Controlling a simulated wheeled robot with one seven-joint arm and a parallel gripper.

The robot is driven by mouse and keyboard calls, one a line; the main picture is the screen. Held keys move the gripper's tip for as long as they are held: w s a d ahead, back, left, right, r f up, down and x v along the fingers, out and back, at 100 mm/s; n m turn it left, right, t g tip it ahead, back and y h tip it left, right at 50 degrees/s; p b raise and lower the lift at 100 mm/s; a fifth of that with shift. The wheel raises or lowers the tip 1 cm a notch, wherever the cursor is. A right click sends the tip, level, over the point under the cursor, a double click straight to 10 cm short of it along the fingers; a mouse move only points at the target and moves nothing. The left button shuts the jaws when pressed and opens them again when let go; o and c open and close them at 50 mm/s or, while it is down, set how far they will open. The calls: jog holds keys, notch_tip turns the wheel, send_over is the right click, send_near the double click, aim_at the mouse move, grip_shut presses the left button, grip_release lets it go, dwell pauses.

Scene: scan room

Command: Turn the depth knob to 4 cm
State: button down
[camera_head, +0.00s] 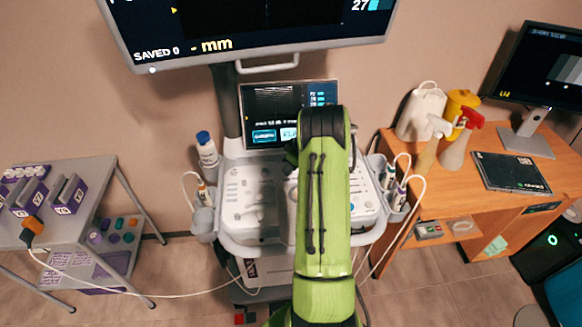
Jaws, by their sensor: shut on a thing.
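The ultrasound console (240,190) stands in the middle with its white control panel facing me. My green arm reaches over the middle of the panel and covers much of it. My gripper is hidden behind the arm, so its fingers and whatever is between them do not show. I cannot make out the depth knob; it may be under the arm. The small touch screen (275,105) above the panel is lit, with text too small to read. The large monitor (260,30) above reads "SAVED 0", "mm" and "27" at its cut-off top edge.
Probes (395,180) with white cables hang at the console's right; a white bottle (207,150) stands at its left. A grey cart (85,215) is at left. A wooden desk (480,200) at right holds spray bottles (460,143) and a monitor (550,65).

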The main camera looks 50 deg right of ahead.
dwell(0.3)
jog(key=c, duration=0.9)
grip_release()
jog(key=p+v, duration=0.1)
jog(key=v, duration=1.4)
jog(key=shift+s+d+r+p, duration=0.1)
jog(key=shift+s+r+p, duration=0.1)
jog(key=shift+r+p, duration=0.15)
jog(key=shift+f, duration=0.1)
